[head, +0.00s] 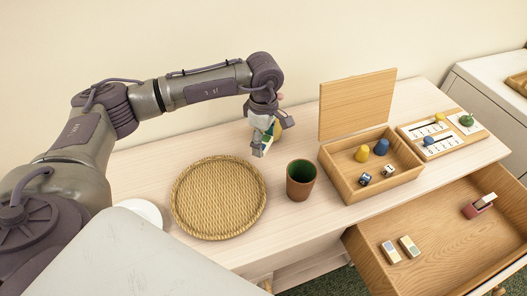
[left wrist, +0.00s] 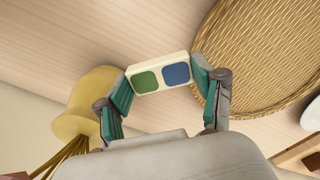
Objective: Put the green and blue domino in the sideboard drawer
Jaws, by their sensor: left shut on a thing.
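The green and blue domino (left wrist: 161,76) is a cream tile with one green and one blue square. It is clamped between the two fingers of my left gripper (left wrist: 163,90). In the head view my left gripper (head: 263,146) is above the sideboard top, behind and right of the woven tray, and partly hides the domino. The sideboard drawer (head: 445,238) is pulled open at the lower right. Inside lie two dominoes (head: 390,251) (head: 409,246) side by side and a small reddish object (head: 478,207). My right gripper is not in view.
A round woven tray (head: 218,198), a brown cup (head: 300,180) and an open wooden box (head: 345,185) with dice and pegs stand on the sideboard. A scoring board (head: 442,146) lies to the right. A yellowish vessel (left wrist: 82,105) is close beside my left gripper. The drawer's middle is bare.

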